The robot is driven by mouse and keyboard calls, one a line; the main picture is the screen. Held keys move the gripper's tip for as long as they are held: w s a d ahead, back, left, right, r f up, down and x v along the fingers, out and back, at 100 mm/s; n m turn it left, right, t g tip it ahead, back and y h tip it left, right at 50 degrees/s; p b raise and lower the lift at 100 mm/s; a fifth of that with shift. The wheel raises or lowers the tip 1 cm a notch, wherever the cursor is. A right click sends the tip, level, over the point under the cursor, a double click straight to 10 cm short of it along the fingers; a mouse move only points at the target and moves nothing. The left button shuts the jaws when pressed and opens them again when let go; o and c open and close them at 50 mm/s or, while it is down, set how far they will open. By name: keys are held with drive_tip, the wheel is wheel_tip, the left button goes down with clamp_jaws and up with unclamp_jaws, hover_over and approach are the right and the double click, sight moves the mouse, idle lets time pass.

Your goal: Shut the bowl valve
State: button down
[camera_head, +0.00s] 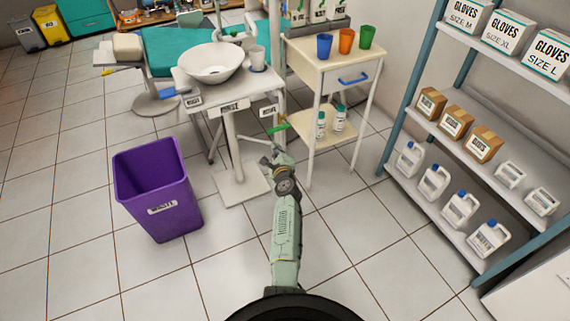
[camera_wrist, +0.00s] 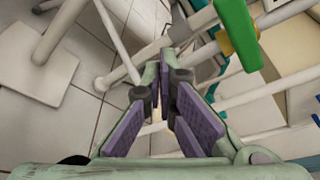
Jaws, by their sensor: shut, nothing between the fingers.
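A white bowl (camera_head: 210,62) sits on a white stand (camera_head: 232,100) with a middle label reading RINSE and smaller labels on either side, too small to read surely. A green lever (camera_head: 278,127) is below the right label, and a blue lever (camera_head: 170,92) sticks out at the left. I cannot tell which is the bowl valve. My gripper (camera_head: 263,148) is just below the green lever. In the wrist view my gripper (camera_wrist: 163,75) is shut and empty, with the green lever (camera_wrist: 236,28) and its yellow fitting (camera_wrist: 222,43) ahead to the right, apart from the fingers.
A purple bin (camera_head: 157,190) stands at the left. A cream cart (camera_head: 335,60) with several cups and bottles stands close to the right of my gripper. A shelf (camera_head: 470,150) with boxes and jugs is farther right. White stand tubes (camera_wrist: 118,75) surround the fingers. Floor is clear in front.

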drive_tip(key=s+d+r+p, duration=0.1)
drive_tip(key=s+d+r, duration=0.2)
drive_tip(key=s+d, duration=0.2)
drive_tip(key=s, duration=0.2)
drive_tip(key=shift+s+r+p, duration=0.3)
drive_tip(key=shift+s+p, duration=0.1)
